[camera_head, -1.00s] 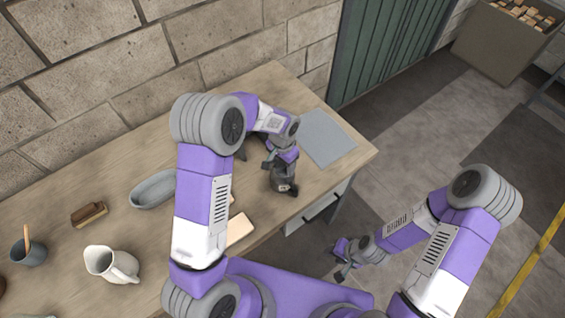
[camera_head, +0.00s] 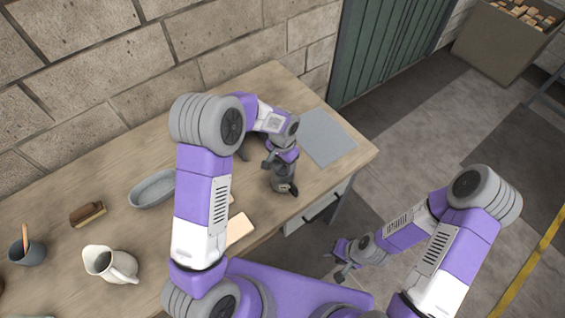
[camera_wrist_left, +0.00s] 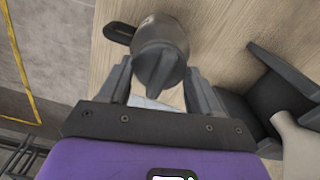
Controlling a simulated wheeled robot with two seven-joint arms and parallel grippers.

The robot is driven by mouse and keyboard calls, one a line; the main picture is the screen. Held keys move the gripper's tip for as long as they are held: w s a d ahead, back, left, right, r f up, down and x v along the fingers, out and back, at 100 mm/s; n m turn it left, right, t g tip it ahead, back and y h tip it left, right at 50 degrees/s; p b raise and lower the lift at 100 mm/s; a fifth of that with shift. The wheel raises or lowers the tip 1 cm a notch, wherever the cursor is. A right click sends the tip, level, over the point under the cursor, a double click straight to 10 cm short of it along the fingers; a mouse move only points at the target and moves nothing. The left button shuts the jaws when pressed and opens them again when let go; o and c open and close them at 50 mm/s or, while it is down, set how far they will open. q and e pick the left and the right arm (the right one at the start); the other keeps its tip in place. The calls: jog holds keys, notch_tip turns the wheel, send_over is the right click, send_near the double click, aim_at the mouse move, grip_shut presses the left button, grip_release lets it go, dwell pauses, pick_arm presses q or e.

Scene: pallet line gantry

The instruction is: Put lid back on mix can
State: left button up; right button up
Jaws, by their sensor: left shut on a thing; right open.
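The grey mix can (camera_head: 283,184) stands on the bench near its front right edge, below my left gripper. Its dark handle (camera_wrist_left: 119,33) sticks out to one side in the left wrist view. The round grey lid (camera_wrist_left: 160,60), with a raised fin-shaped grip, is between the fingers of my left gripper (camera_wrist_left: 160,88). That gripper, also in the head view (camera_head: 279,165), is shut on the lid at the can's top. Whether the lid is fully seated I cannot tell. My right gripper (camera_head: 343,261) is open and empty, off the bench's front.
A grey mat (camera_head: 325,137) lies at the bench's right end. A dark angular object (camera_wrist_left: 280,90) is beside the left gripper. An oval dish (camera_head: 153,188), brush (camera_head: 88,214), white jug (camera_head: 111,265) and dark cup (camera_head: 28,254) stand to the left.

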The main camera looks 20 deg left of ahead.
dwell(0.4)
pick_arm(q)
jog(key=o, duration=1.2)
jog(key=shift+r+p, duration=2.2)
jog(key=shift+r, duration=1.3)
grip_shut()
